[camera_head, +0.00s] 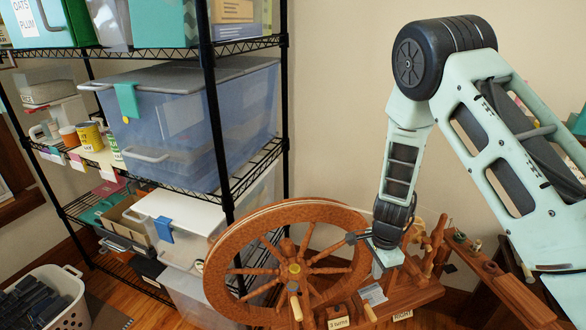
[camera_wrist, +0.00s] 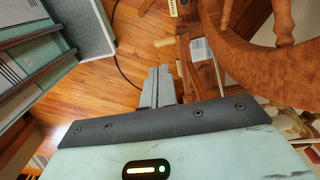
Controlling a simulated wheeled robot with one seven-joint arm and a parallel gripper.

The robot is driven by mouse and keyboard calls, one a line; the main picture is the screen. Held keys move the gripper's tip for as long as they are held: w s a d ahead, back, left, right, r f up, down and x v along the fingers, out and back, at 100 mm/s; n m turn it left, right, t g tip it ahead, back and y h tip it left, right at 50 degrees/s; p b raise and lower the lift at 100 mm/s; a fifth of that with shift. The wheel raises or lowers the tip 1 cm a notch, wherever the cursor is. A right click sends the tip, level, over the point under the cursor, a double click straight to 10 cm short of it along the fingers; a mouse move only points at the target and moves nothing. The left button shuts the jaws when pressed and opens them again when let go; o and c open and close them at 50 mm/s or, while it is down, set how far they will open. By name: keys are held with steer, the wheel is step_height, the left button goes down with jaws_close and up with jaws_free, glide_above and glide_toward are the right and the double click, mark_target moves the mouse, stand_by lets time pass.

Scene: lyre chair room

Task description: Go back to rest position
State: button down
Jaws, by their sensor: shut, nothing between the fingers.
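My gripper (camera_wrist: 157,72) shows in the wrist view as two grey-green fingers pressed together, with nothing between them. The fingers appear over the wooden floor. In the head view my arm comes in from the right, bends at a high elbow and hangs down to a dark wrist. The wrist is at the right side of the wooden spinning wheel (camera_head: 222,245), in front of its wooden frame. I cannot tell in the head view whether my gripper touches the wheel. The spinning wheel also shows at the upper right of the wrist view (camera_wrist: 240,65).
A black wire shelf (camera_head: 209,120) with a large clear bin (camera_head: 180,125) and several boxes stands at the left. A white basket (camera_head: 70,310) sits at lower left. Bare wall is behind my arm. The wrist view shows open floor (camera_wrist: 110,60) and a black cable (camera_wrist: 118,70).

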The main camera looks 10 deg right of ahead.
steer(key=s+a+r+n+y, duration=0.1)
steer(key=s+a+r+n, duration=0.4)
steer(key=a+r, duration=0.4)
steer(key=s+a+r+n+y, duration=0.2)
steer(key=s+a+r+n, duration=0.1)
steer(key=a+r+n, duration=0.45)
steer(key=s+a+r+n+h, duration=0.1)
steer(key=s+r+n, duration=0.4)
steer(key=s, duration=0.3)
steer(key=s+a+r+n+h, duration=0.1)
steer(key=s+r+n, duration=0.4)
steer(key=s+n, duration=0.3)
steer(key=shift+s+a+r, duration=0.15)
steer(key=shift+a+r, duration=0.05)
steer(key=shift+a, duration=0.2)
